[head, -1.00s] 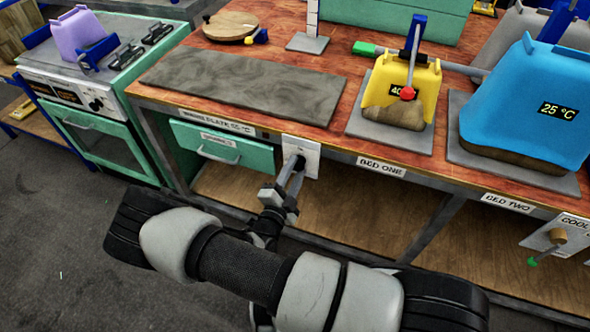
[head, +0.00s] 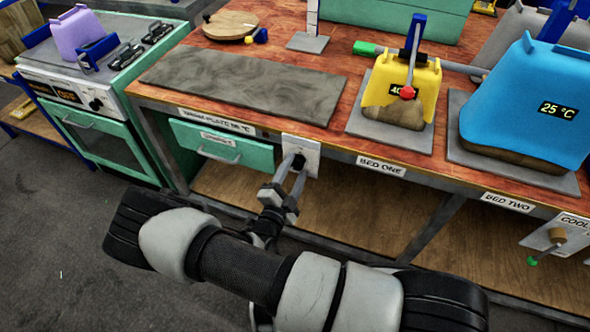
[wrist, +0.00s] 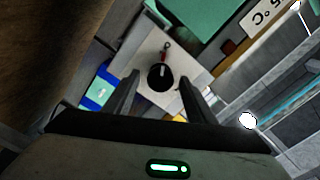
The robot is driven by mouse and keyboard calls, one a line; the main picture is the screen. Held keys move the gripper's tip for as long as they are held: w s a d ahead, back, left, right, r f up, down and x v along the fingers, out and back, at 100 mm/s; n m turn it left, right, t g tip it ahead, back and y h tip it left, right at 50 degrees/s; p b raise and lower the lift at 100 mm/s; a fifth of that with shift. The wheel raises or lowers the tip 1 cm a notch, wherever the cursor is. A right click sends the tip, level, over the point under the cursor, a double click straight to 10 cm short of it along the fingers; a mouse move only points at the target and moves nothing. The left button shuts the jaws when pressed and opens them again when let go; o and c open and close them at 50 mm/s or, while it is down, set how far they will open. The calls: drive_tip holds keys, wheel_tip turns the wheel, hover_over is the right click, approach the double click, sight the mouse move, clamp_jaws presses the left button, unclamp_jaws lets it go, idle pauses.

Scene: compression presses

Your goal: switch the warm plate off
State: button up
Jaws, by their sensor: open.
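The warm plate (head: 250,85) is a flat grey slab on the bench's left part, above a front label (head: 216,121) reading roughly "warm plate" with a °C value. Its black round knob (wrist: 160,77) sits on a white panel (wrist: 150,50) with a small red mark beside it. In the head view the panel (head: 314,146) is on the bench front, right of a green drawer. My gripper (head: 296,166) is open in front of the knob. In the wrist view the two fingers lie either side of the knob, with visible gaps; whether they touch it cannot be told.
The green drawer (head: 223,145) is left of the panel. A yellow press (head: 402,80) and a blue press (head: 525,100) reading 25 °C stand on the bench. A green oven (head: 110,140) stands at left. Open floor lies in front.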

drive_tip(key=v, duration=1.7)
drive_tip(key=shift+p, duration=0.45)
drive_tip(key=shift+s, duration=0.1)
